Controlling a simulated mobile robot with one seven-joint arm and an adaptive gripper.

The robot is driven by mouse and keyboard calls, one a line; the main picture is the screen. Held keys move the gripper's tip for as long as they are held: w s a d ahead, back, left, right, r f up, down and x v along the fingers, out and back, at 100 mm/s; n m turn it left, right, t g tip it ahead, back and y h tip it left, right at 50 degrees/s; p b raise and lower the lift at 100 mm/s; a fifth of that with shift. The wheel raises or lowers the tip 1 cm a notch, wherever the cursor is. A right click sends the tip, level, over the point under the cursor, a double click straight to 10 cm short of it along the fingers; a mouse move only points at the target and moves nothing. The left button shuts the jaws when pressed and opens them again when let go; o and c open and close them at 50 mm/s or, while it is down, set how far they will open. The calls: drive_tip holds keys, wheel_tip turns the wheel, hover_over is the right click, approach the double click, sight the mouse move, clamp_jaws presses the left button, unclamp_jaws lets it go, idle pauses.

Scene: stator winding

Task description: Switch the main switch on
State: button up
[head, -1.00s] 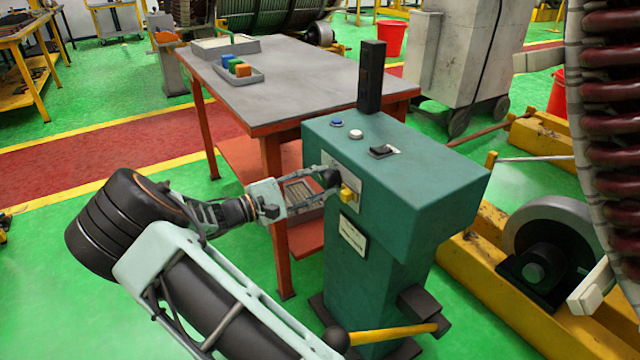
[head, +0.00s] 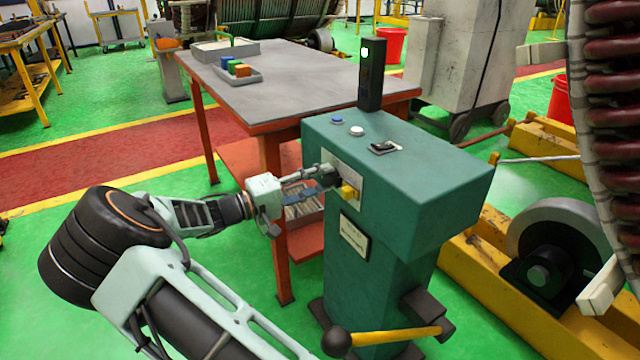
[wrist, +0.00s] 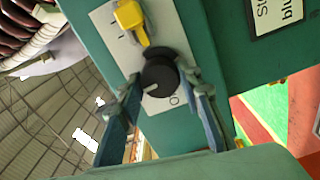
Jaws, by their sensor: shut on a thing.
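The main switch is a round black knob (wrist: 160,76) on a pale plate (wrist: 105,25) on the side of the green cabinet (head: 440,190). A yellow piece (wrist: 130,18) sits beside the knob; it also shows in the head view (head: 348,193). My gripper (head: 322,178) reaches the knob from the left. In the wrist view its two blue-grey fingers (wrist: 163,80) are shut on the knob, one on each side. The plate carries marks, one like an O near the knob. In the head view the fingers partly hide the knob.
A black post (head: 371,85) on the cabinet top shows a lit white lamp. Blue and white buttons (head: 356,130) and a black rocker (head: 384,147) sit there too. A yellow lever (head: 395,335) sticks out low. A grey-topped table (head: 290,95) stands behind.

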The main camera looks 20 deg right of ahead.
drive_tip(key=shift+m, duration=0.5)
drive_tip(key=o, duration=1.2)
drive_tip(key=shift+c, duration=0.2)
drive_tip(key=s+a, duration=0.2)
drive_tip(key=a, duration=0.9)
drive_tip(key=shift+a, duration=0.4)
drive_tip(key=shift+s, duration=0.1)
